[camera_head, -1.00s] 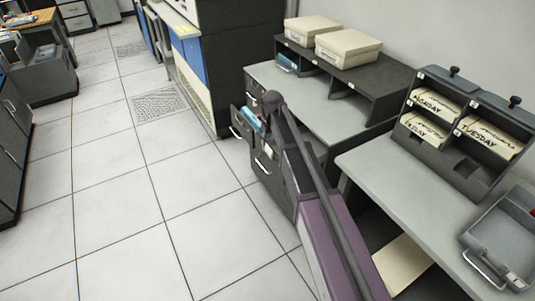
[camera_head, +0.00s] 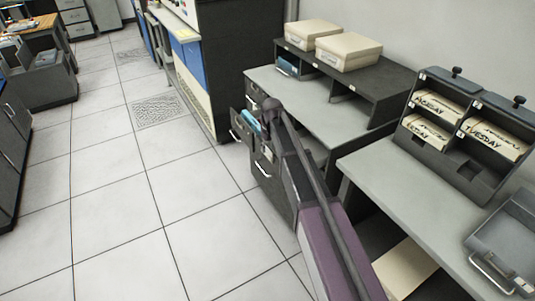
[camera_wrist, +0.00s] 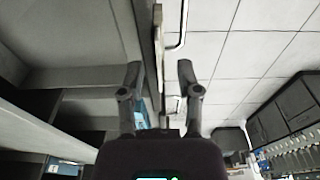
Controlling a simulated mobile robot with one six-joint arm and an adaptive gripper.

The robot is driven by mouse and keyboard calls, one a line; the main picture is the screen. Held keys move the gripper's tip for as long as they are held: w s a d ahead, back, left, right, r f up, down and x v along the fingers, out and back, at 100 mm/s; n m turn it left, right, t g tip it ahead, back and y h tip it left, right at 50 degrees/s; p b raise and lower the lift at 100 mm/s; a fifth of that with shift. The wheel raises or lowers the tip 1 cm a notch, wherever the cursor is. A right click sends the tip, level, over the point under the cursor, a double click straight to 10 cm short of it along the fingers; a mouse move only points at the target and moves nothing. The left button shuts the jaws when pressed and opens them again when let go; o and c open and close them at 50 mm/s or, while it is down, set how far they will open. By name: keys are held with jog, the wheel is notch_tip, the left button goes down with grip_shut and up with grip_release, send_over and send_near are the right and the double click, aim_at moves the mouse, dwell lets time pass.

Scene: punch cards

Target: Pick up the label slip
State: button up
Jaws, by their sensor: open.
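I cannot clearly make out a label slip in either view. In the wrist view my gripper (camera_wrist: 160,92) is open, with its two fingers apart and no object held between them. Beyond and between the fingers are a cabinet edge and a strip of blue (camera_wrist: 141,118). In the head view my arm reaches over the grey drawer cabinet beside the desk and hides the gripper. An open drawer (camera_head: 238,124) there holds something blue (camera_head: 251,122).
A card rack (camera_head: 465,135) with labelled card stacks and a grey tray (camera_head: 508,240) stand on the near desk (camera_head: 385,175). Two cream boxes (camera_head: 348,50) sit on a dark shelf unit (camera_head: 395,75). The tiled floor (camera_head: 120,210) at left is clear.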

aim_at(269, 149)
grip_shut()
jog(key=shift+r, duration=0.2)
notch_tip(269, 149, up, 10)
jog(key=p, duration=1)
jog(key=shift+f, duration=0.2)
jog(key=shift+s, duration=0.2)
dwell(0.6)
